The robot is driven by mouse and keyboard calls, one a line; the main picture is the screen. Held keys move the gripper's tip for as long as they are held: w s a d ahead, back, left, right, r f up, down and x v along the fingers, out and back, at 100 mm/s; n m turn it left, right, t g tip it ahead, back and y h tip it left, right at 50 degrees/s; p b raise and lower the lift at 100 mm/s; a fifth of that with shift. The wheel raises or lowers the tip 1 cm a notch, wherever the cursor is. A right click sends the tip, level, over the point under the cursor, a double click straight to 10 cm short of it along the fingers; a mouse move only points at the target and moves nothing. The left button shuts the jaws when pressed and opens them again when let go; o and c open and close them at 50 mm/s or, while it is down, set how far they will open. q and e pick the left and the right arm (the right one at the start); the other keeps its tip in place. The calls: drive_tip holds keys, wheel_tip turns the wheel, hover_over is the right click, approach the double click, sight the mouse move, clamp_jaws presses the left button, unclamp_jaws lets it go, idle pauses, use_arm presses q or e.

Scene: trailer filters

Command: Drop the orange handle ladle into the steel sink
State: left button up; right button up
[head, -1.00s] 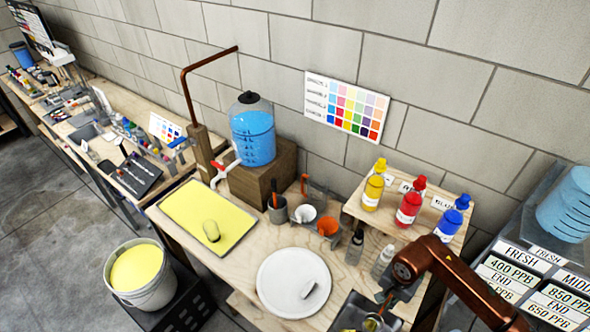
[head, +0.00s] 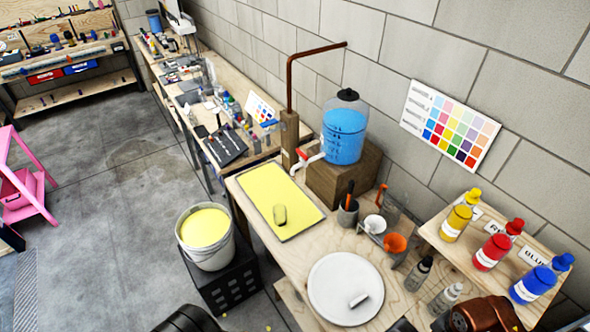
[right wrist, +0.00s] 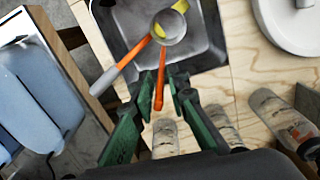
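In the right wrist view, my right gripper (right wrist: 162,84) has its green fingers reaching over the near edge of the steel sink (right wrist: 130,22). An orange handle (right wrist: 160,78) lies between the fingertips; whether they press on it is unclear. A ladle bowl (right wrist: 169,27) with yellow inside shows over the sink. Another orange handle with a grey end (right wrist: 118,70) slants from the bowl area to the lower left, across the sink's edge. Which handle joins the bowl is hard to tell.
A yellow tray (head: 300,210), cups (head: 374,224) and clear bottles (head: 418,274) stand on the wooden bench. Colour bottles (head: 493,249) occupy a raised shelf. A bucket (head: 222,258) stands left of the bench.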

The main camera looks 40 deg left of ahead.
drive_tip(key=shift+o, duration=1.1)
wheel_tip(320, 180, up, 12)
